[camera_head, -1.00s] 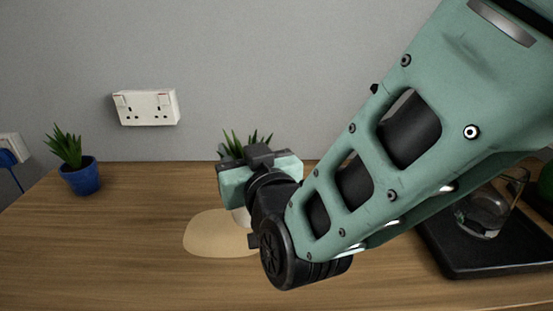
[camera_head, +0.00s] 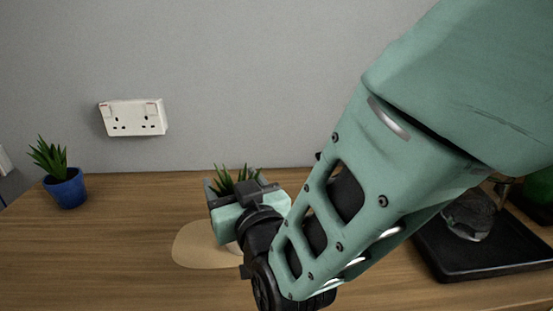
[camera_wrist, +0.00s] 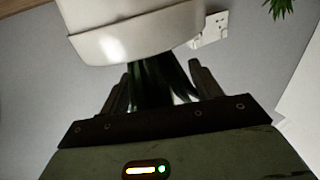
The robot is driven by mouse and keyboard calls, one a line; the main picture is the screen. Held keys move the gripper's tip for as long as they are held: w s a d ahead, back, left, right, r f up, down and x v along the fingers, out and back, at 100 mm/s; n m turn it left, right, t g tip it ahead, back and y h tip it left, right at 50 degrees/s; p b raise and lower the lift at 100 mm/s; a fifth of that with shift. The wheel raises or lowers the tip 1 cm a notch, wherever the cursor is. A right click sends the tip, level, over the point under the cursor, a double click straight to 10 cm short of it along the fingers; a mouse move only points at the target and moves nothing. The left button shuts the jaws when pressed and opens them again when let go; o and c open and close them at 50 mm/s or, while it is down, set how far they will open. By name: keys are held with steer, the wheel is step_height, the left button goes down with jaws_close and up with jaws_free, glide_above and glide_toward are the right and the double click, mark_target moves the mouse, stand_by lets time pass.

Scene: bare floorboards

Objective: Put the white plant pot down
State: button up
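The white plant pot (camera_wrist: 140,35) with spiky green leaves fills the top of the wrist view, appearing upside down. My gripper (camera_wrist: 163,78) has its fingers on either side of the leaves just above the pot's rim and holds the plant there. In the head view my gripper (camera_head: 240,200) hides most of the pot; the leaves (camera_head: 228,182) show behind it. The pot is over a pale beige round patch (camera_head: 195,252) on the wooden worktop. Whether its base touches the surface is hidden.
A blue pot with a plant (camera_head: 66,188) stands at the left of the worktop (camera_head: 110,230). A black tray (camera_head: 470,262) with a glass vessel (camera_head: 468,215) is at the right. A wall with a white double socket (camera_head: 133,117) rises behind. Worktop between blue pot and patch is clear.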

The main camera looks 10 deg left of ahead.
steer(key=shift+s+r, duration=0.1)
steer(key=v, duration=1.2)
steer(key=f+g, duration=0.1)
steer(key=w+d+f+g+h, duration=0.1)
steer(key=g, duration=0.1)
steer(key=d+f+g, duration=0.1)
steer(key=shift+w+f+g+h+b, duration=0.3)
steer(key=shift+f, duration=0.1)
steer(key=d+f+g, duration=0.1)
steer(key=s+d+f+g+h, duration=0.1)
steer(key=d+g, duration=0.1)
steer(key=shift+s+h, duration=0.15)
steer(key=shift+h, duration=0.15)
steer(key=s+d+g+h, duration=0.1)
steer(key=d, duration=0.1)
steer(key=s+d+f+g+h, duration=0.1)
steer(key=d, duration=0.2)
steer(key=s+d+g+h, duration=0.1)
steer(key=d+g, duration=0.1)
steer(key=d, duration=0.1)
steer(key=shift+s+d+f+n, duration=0.1)
steer(key=shift+s+f+n, duration=0.1)
steer(key=shift+s+n, duration=0.15)
steer(key=s+d+g+h, duration=0.3)
steer(key=s+d, duration=0.1)
steer(key=d, duration=0.5)
steer(key=shift+s+r+h, duration=0.2)
steer(key=shift+r+h, duration=0.15)
steer(key=shift+h, duration=0.05)
